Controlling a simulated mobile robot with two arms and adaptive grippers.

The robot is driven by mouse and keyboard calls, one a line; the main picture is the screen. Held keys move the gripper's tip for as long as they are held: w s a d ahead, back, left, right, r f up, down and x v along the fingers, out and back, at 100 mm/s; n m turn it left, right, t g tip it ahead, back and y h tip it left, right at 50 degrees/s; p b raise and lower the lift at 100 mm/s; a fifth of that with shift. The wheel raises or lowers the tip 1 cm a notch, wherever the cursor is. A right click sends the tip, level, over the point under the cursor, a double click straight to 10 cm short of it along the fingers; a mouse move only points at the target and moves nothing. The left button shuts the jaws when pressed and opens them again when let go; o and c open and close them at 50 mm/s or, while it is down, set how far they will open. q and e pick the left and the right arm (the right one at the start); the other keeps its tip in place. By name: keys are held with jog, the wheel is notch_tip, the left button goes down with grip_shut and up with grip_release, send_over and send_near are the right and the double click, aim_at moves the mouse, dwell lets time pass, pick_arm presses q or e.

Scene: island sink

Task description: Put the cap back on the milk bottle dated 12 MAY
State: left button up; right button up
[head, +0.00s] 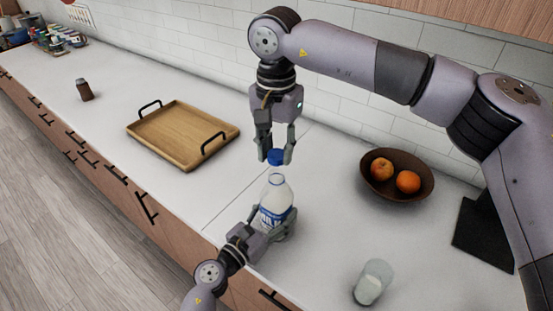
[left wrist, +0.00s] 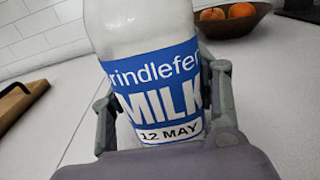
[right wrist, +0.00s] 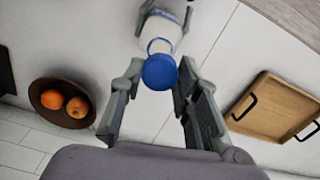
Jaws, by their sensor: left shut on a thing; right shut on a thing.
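The milk bottle (head: 275,197) stands upright on the counter with its mouth uncovered. In the left wrist view its blue label (left wrist: 160,95) reads MILK and 12 MAY. My left gripper (head: 272,222) is shut around the bottle's body from the near side. My right gripper (head: 276,153) points down above the bottle and is shut on the blue cap (head: 276,157). A small gap shows between the cap and the bottle mouth. In the right wrist view the cap (right wrist: 160,72) sits between the fingertips, with the bottle (right wrist: 163,30) beyond it.
A wooden tray (head: 185,135) with black handles lies to the left. A small brown jar (head: 84,90) stands farther left. The counter around the bottle is clear.

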aim_at(277, 173)
jog(key=shift+f, duration=0.95)
jog(key=shift+f, duration=0.9)
jog(key=shift+f, duration=0.5)
